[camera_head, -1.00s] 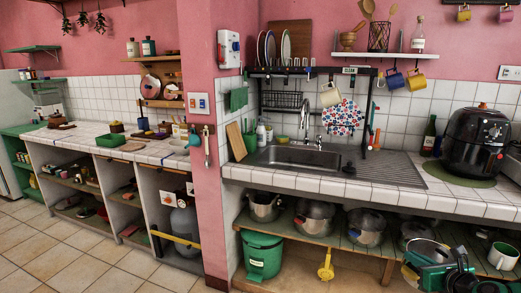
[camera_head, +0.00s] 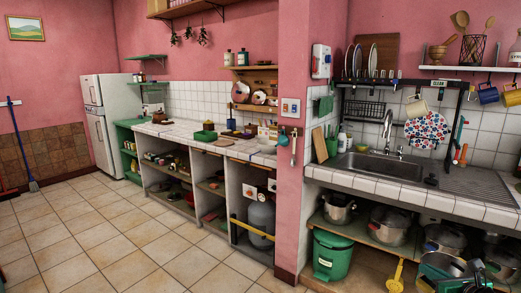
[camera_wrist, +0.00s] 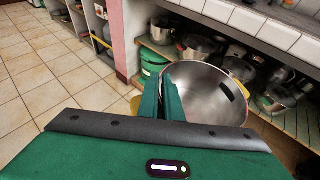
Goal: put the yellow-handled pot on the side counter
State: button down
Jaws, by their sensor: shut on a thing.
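My gripper (camera_wrist: 166,92) is shut on the rim or handle side of a steel pot (camera_wrist: 206,95) in the wrist view. The pot's open mouth faces the camera, and yellow shows at its right rim; the exact grip point is hidden by the green fingers. In the head view my gripper (camera_head: 445,268) is at the lower right, before the pot shelf, and the held pot is hard to make out. A white-tiled counter (camera_head: 180,130) runs left of the pink pillar. Another tiled counter (camera_head: 385,190) holds the sink, right of the pillar.
Several pots stand on the open wooden shelf (camera_head: 365,238) under the sink. The pink pillar (camera_head: 294,200) juts out between the counters.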

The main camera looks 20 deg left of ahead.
aim_at(246, 148)
jog(key=u, duration=0.35)
jog(key=i, duration=1.05)
jog(key=u, duration=0.85)
jog(key=i, duration=1.15)
jog(key=u, duration=0.4)
jog(key=i, duration=1)
